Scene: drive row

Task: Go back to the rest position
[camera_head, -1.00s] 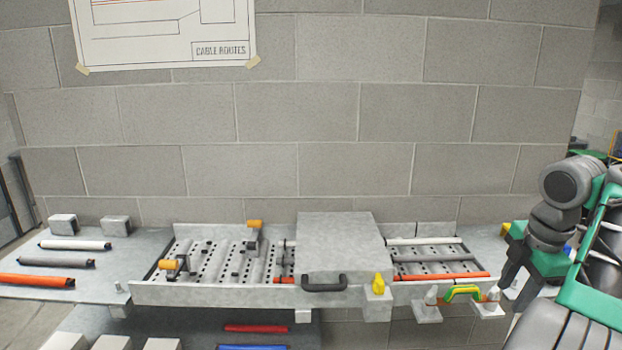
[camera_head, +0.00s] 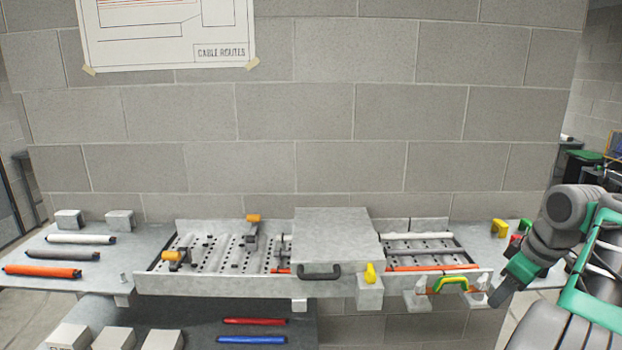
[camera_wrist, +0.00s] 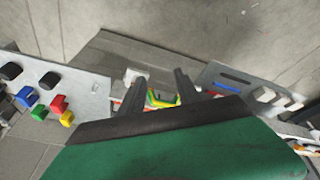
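My gripper (camera_head: 497,299) is at the right of the head view, beside the shelf's front edge, by the yellow-green handled piece (camera_head: 450,284). In the wrist view my gripper (camera_wrist: 160,76) has its two dark fingers apart, with nothing held between them. The yellow-green piece (camera_wrist: 158,99) shows beyond and between the fingers, resting on its own bracket. My arm is bent at the right edge of the head view.
A perforated tray (camera_head: 215,286) with a grey cover box (camera_head: 335,238) and black handle (camera_head: 319,271) stands on the shelf against the block wall. Rods (camera_head: 42,271) lie at left. Coloured clips (camera_wrist: 58,104) sit on a side shelf. A lower shelf holds red (camera_head: 254,321) and blue rods (camera_head: 252,340).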

